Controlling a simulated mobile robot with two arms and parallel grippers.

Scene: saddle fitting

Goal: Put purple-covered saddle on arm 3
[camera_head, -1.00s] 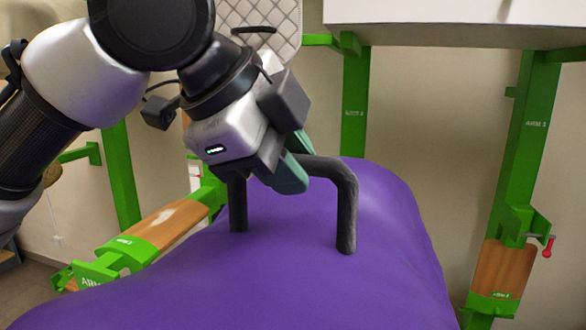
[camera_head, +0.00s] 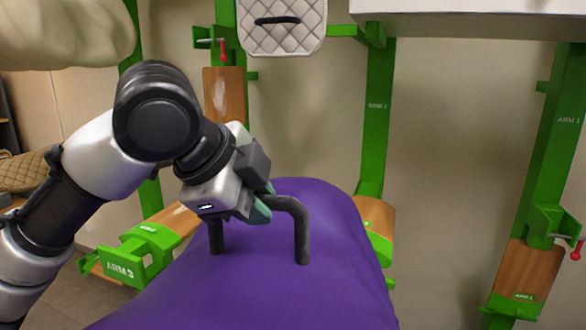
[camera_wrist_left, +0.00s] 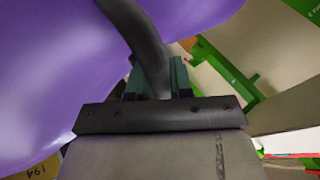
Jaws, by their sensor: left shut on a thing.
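The purple-covered saddle (camera_head: 270,270) fills the lower middle of the head view, with a dark handle (camera_head: 300,232) arching over its top. My left gripper (camera_head: 261,207) is shut on this handle; the wrist view shows the teal fingers (camera_wrist_left: 157,80) on either side of the dark bar. Arm 3 (camera_head: 122,268), a green bracket with a wooden top, shows at the lower left, partly behind the saddle. The saddle's underside is hidden, so I cannot tell what is under it. My right gripper is not in view.
A wooden-topped green arm (camera_head: 374,215) is partly hidden behind the saddle. Another (camera_head: 524,273) stands at right with a red-knobbed lever.

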